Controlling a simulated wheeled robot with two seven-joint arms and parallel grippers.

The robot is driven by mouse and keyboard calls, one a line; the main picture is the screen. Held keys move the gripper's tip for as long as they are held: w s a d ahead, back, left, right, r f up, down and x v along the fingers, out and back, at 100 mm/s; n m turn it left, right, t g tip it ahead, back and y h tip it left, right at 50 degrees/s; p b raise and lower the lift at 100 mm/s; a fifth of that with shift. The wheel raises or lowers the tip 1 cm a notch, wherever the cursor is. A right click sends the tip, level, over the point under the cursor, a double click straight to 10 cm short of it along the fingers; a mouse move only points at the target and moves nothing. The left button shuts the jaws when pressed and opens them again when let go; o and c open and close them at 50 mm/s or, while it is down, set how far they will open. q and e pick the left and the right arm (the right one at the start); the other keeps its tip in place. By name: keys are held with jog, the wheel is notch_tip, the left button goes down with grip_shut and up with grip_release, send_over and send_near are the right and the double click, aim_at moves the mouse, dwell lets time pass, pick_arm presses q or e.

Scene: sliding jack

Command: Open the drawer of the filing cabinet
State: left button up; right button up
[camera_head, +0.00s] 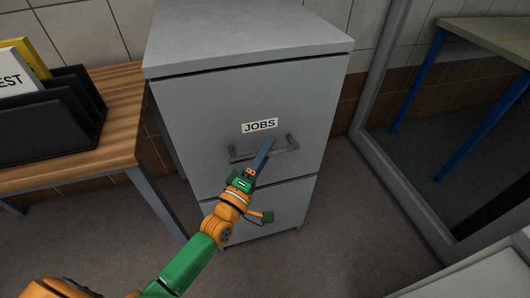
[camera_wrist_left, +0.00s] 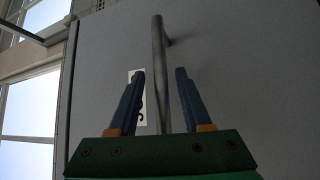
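The grey filing cabinet (camera_head: 245,40) stands against the tiled wall. Its upper drawer (camera_head: 195,110) is shut and carries a "JOBS" label (camera_head: 259,126). A grey bar handle (camera_head: 287,147) runs across the drawer front below the label. My left gripper (camera_head: 268,146) is at the handle, its blue fingers overlapping the bar in the head view. In the left wrist view the gripper (camera_wrist_left: 159,72) is open, and the handle bar (camera_wrist_left: 158,50) shows in the gap between its two fingers. I cannot tell whether either finger touches the bar. My right gripper is not in view.
A wooden table (camera_head: 120,120) with a black file holder (camera_head: 45,120) stands close on the cabinet's left. A lower drawer (camera_head: 290,200) sits beneath. A framed glass panel (camera_head: 400,190) is to the right. The floor in front is clear.

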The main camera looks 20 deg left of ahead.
pick_arm(q)
grip_shut()
jog(key=shift+r, duration=0.1)
dwell(1.2)
